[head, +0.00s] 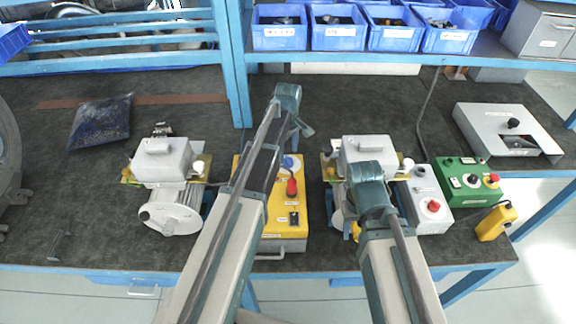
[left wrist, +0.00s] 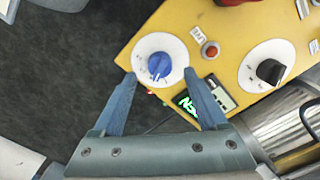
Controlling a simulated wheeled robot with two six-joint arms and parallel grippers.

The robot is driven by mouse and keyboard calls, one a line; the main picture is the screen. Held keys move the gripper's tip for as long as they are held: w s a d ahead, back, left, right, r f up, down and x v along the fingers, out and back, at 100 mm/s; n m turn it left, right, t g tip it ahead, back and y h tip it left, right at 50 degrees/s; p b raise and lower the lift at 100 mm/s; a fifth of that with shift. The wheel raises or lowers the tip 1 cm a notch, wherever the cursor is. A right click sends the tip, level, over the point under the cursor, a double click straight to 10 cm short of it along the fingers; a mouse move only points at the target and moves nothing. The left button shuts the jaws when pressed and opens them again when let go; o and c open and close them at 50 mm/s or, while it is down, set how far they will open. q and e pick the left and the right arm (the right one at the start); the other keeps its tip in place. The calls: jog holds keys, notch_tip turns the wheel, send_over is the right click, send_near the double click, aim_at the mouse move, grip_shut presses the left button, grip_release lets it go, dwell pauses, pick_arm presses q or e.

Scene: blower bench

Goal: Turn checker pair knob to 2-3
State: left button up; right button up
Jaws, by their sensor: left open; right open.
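The yellow checker box (head: 292,222) stands mid-bench, partly hidden behind my left arm. Its blue knob (head: 288,161) is at the far end; the left wrist view shows this blue knob (left wrist: 159,66) on a round white dial with small marks too fine to read. A black knob (left wrist: 270,71) sits on a second white dial. My left gripper (left wrist: 158,75) is open, its fingertips on either side of the blue knob's dial; contact cannot be told. In the head view my left gripper (head: 302,131) is over the box's far end. My right gripper (head: 351,222) is open, largely hidden by its wrist, near the right blower.
The checker has a red button (left wrist: 210,50) and a green-lit display (left wrist: 187,104). One blower unit (head: 170,185) stands left, another (head: 366,152) right. A green control box (head: 465,180) and a yellow pendant (head: 496,222) lie further right. Blue bins (head: 280,36) line the shelf.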

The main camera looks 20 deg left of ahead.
aim_at(288, 158)
pick_arm(q)
notch_tip(288, 158, down, 4)
jog(key=shift+r+b, duration=0.25)
jog(key=shift+b, duration=1)
pick_arm(e)
notch_tip(288, 158, down, 4)
jog(key=shift+r, duration=0.25)
pick_arm(q)
grip_shut()
